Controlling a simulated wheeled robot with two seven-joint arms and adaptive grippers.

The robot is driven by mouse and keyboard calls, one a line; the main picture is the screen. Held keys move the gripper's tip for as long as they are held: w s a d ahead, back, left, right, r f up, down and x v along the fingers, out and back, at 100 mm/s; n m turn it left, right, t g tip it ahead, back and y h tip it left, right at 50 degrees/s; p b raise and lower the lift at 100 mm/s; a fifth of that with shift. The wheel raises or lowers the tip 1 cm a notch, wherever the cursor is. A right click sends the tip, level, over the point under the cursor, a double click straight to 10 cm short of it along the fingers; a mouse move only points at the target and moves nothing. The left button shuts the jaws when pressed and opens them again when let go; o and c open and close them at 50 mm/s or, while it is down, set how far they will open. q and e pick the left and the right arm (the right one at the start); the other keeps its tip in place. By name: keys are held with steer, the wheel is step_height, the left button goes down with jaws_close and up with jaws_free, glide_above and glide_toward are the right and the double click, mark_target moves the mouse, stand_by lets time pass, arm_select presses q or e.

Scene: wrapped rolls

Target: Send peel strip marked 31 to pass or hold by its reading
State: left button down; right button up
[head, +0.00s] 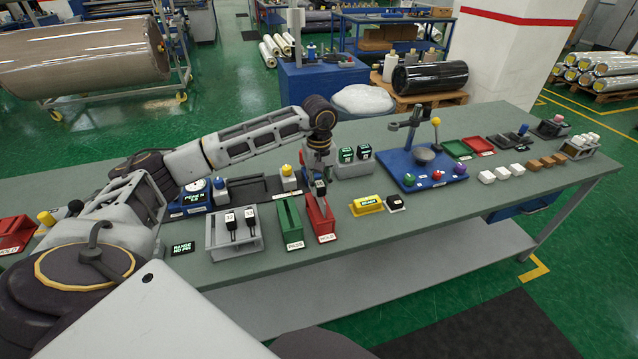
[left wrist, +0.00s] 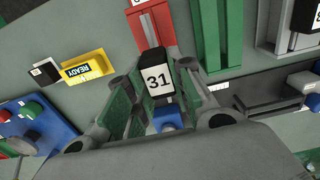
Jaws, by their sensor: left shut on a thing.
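The peel strip marked 31 (left wrist: 158,82) has a black top and a white number label. My left gripper (left wrist: 157,100) is shut on it, with a finger on each side. In the head view my left gripper (head: 318,187) is over the red HOLD holder (head: 322,225), which also shows in the left wrist view (left wrist: 152,28). I cannot tell whether the strip touches the holder. The green PASS holder (head: 291,224) stands just left of HOLD. A peel display (head: 195,196) stands behind my arm, its digits too small to read surely. My right gripper is not in view.
A grey rack (head: 212,232) with two other dark strips stands left of PASS. A yellow READY box (head: 366,205) and a small black-and-white block (head: 395,203) lie to the right. A blue stand (head: 425,170) is farther right. The bench front between them is clear.

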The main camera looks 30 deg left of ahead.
arm_select(q)
steer(key=shift+f+b, duration=0.6)
steer(key=shift+f, duration=0.3)
steer(key=shift+f+b, duration=0.5)
steer(key=shift+f, duration=0.15)
steer(key=shift+f+b, duration=1.05)
steer(key=shift+f, duration=0.35)
steer(key=c, duration=1.2)
jaws_free()
steer(key=shift+o, duration=0.2)
steer(key=shift+r, duration=0.1)
steer(key=shift+r, duration=5.9)
